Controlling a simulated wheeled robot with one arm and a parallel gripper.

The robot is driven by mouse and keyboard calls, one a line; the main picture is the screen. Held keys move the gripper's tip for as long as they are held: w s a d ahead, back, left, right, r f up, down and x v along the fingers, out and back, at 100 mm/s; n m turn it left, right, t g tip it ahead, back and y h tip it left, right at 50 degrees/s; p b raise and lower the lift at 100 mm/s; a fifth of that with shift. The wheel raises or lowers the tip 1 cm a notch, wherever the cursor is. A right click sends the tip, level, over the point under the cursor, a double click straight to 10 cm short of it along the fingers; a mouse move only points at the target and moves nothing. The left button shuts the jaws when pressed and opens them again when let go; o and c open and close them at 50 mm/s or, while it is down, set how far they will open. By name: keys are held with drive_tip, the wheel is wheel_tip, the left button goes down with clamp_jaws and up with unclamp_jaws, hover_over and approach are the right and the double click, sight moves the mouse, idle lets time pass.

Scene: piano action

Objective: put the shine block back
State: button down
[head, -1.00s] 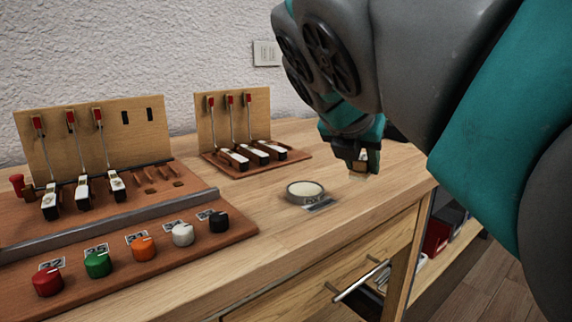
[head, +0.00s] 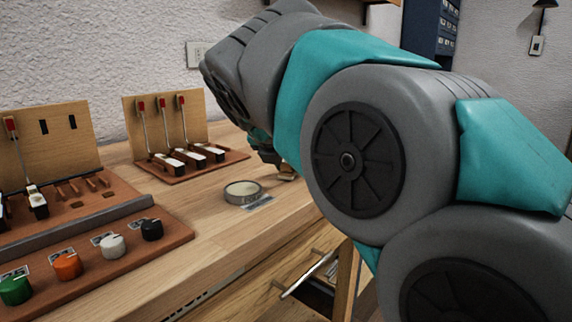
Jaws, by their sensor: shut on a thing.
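My gripper (head: 270,158) is low over the bench, to the right of the small rack, and mostly hidden by my own arm. It is shut on a small tan block (head: 287,177), which looks like the shine block. Only a sliver of the block shows, and I cannot tell whether it touches the bench. A round grey tin with a cream top (head: 243,191) stands on the bench to the left and nearer. A small printed label (head: 259,203) lies beside the tin.
The small rack (head: 165,117) with several red-tipped hammers stands behind. A larger rack (head: 52,140) and coloured knobs (head: 67,265) are at left. Bare wooden bench (head: 215,235) lies in front of the tin. An opening with a bar handle (head: 302,274) is below the bench edge.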

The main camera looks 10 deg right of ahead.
drive_tip(key=c, duration=0.5)
unclamp_jaws()
drive_tip(key=shift+f, duration=0.1)
drive_tip(key=shift+c, duration=0.2)
drive_tip(key=p+v, duration=0.1)
drive_tip(key=v, duration=1.1)
